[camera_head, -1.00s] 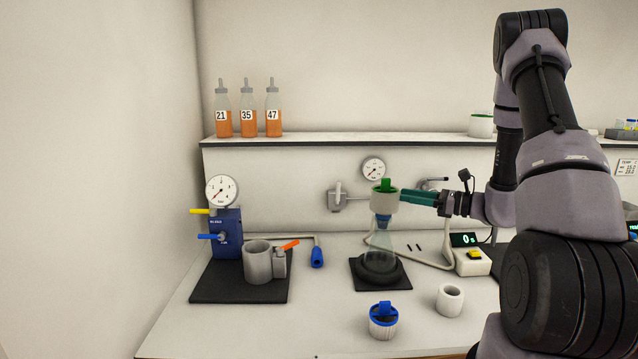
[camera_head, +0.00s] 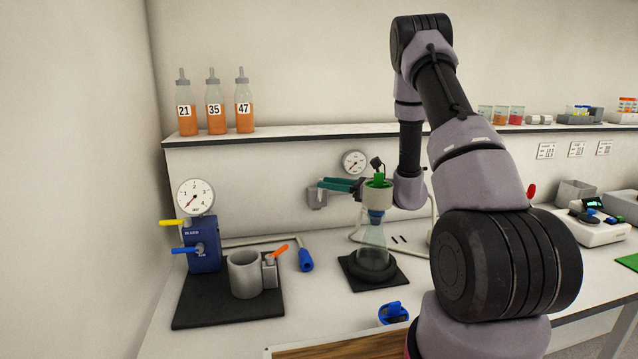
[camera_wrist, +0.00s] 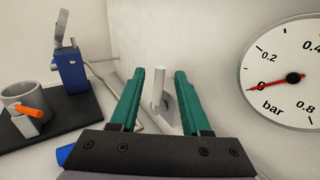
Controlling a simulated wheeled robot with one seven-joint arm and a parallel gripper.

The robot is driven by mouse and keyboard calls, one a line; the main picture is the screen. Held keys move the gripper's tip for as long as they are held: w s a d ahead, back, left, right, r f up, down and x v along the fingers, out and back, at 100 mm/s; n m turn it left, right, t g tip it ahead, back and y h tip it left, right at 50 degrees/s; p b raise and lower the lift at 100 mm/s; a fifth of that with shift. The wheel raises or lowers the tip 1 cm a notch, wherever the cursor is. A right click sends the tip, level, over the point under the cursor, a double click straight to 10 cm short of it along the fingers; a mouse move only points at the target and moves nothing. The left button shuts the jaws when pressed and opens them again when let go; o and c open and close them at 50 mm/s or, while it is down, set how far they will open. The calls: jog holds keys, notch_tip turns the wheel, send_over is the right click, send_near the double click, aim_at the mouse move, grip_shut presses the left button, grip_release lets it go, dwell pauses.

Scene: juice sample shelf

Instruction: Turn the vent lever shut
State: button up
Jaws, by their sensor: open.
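A pale grey lever (camera_wrist: 159,88) stands upright on a small grey wall fitting in the wrist view; I take it as the vent lever. In the head view its fitting (camera_head: 317,199) is on the back panel, left of the round gauge (camera_head: 354,162), and the lever is mostly hidden by my fingers. My gripper (camera_head: 322,183) has teal fingers pointing left at that fitting. In the wrist view my gripper (camera_wrist: 160,74) is open, with the lever between its two fingers and space on both sides. I cannot tell contact.
A flask (camera_head: 371,245) with a grey collar and green top stands just below my wrist. A blue valve block (camera_head: 204,246) with yellow and blue handles and a grey cup (camera_head: 243,276) with an orange lever are at left. Numbered bottles stand on the shelf (camera_head: 290,134).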

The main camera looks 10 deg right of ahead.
aim_at(320, 202)
jog(key=shift+x, duration=1.65)
grip_shut()
